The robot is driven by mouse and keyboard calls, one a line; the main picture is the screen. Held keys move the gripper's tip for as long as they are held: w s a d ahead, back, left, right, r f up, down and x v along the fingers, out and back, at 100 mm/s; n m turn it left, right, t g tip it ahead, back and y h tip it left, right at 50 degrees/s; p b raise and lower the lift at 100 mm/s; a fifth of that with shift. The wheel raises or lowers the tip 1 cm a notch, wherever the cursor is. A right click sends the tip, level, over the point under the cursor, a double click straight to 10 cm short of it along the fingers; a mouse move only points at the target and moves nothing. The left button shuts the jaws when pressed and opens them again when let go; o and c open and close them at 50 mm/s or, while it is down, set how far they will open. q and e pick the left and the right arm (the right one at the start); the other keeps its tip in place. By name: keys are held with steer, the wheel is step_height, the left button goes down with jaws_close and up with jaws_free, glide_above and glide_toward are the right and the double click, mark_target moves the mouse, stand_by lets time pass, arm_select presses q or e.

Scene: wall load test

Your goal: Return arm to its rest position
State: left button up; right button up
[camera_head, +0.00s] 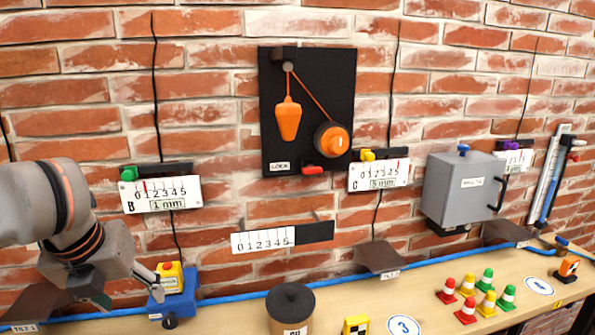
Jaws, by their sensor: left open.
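My left arm (75,225) reaches in from the left edge, in front of the brick wall. Its gripper (128,290) points down and to the right, low at the left, above the bench. The jaws are open, with one finger close to a blue box with a yellow top and red button (170,280). I cannot tell whether that finger touches the box. Nothing shows between the fingers. My right gripper is not in view.
A black board (335,100) with an orange weight hangs on the wall. A grey box (462,188) is mounted at right. A blue hose (235,298) runs along the bench. A dark-lidded pot (290,305) and several small cones (467,285) stand there.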

arm_select(q)
steer(key=w+d+f+n+t+h, duration=0.35)
steer(key=d+f+n, duration=0.65)
steer(key=d+f, duration=0.4)
steer(key=s+a+f+n+g+y, duration=0.1)
steer(key=s+a+f+n+y, duration=0.3)
steer(key=s+a+f+n, duration=0.55)
steer(key=s+a+f+n+y, duration=0.4)
steer(key=s+a+f+n, duration=0.25)
steer(key=a, duration=0.65)
steer(key=d+f+n+t+h, duration=0.2)
steer(key=d+f+h, duration=0.5)
steer(key=d+f, duration=0.7)
steer(key=shift+w+d+f+n+t, duration=0.2)
steer(key=shift+d+f+n+t, duration=0.15)
steer(key=shift+f+t, duration=0.35)
